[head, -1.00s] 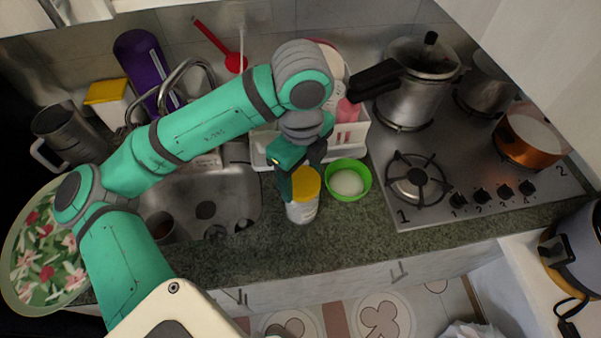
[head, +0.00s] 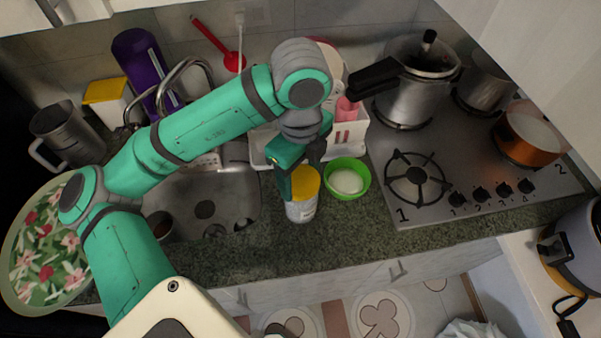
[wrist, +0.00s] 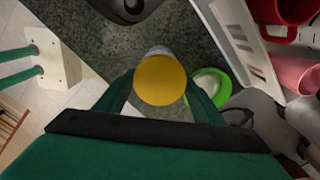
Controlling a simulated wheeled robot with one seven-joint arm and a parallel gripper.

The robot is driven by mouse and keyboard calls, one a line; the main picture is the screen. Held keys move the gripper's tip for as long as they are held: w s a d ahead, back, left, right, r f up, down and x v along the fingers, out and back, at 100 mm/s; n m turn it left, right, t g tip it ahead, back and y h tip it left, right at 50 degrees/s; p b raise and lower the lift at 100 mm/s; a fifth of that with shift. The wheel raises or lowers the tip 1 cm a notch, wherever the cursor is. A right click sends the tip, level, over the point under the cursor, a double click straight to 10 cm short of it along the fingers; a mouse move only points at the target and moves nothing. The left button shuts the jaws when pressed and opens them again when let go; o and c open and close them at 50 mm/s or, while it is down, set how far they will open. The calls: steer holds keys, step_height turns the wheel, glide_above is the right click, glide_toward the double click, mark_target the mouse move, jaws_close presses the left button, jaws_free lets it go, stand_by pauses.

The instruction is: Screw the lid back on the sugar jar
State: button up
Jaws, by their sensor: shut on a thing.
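The sugar jar (head: 301,209) is a clear-sided jar with pale contents, standing upright on the granite counter beside the sink. Its yellow lid (head: 306,181) sits on top; it also shows from above in the wrist view as a yellow disc (wrist: 160,80). My gripper (head: 298,180) reaches down over the jar, with its fingers on either side of the lid. In the wrist view my gripper (wrist: 158,98) is shut on the lid. The lid looks level on the jar. The thread between lid and jar is hidden.
A green bowl (head: 362,190) with white contents stands close at the jar's right. A white rack (head: 357,134) is behind. The stove (head: 440,200) is to the right, the sink (head: 235,200) to the left. The counter (head: 340,240) in front is clear.

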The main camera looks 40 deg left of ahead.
steer(key=shift+f, duration=1)
steer(key=shift+o, duration=1.2)
steer(key=shift+c, duration=1.4)
steer(key=m, duration=0.7)
steer(key=shift+w+m, duration=0.1)
steer(key=shift+m, duration=1)
